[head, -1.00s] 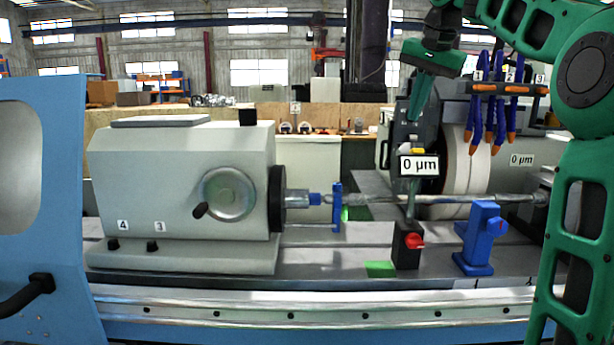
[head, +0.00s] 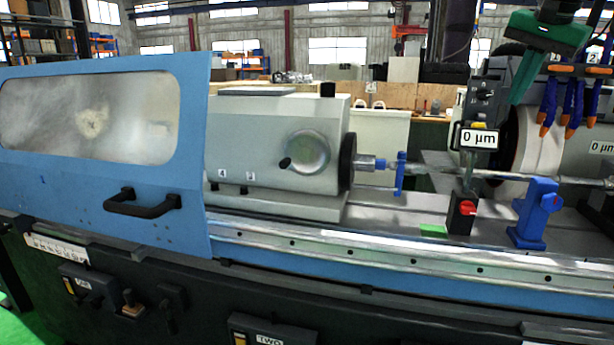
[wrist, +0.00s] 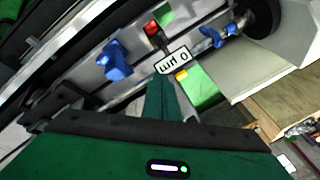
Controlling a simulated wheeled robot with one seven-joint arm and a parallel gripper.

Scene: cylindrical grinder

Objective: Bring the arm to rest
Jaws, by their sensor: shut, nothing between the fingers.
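My gripper (head: 522,84) shows at the upper right of the head view, green, pointing down, with its fingers together and nothing between them. It is in front of the grinding wheel (head: 543,150) and above the gauge display reading "0 µm" (head: 481,138). In the wrist view my green fingers (wrist: 162,98) reach up to just below the same display (wrist: 173,60). I cannot tell how far they are from it. Most of my arm is outside the head view.
The grinder's headstock (head: 275,140) stands mid-view, with a blue sliding door (head: 190,100) at left. A blue rest (head: 536,212), a black base with a red knob (head: 461,214) and blue coolant nozzles (head: 573,100) crowd the space below and right of my gripper.

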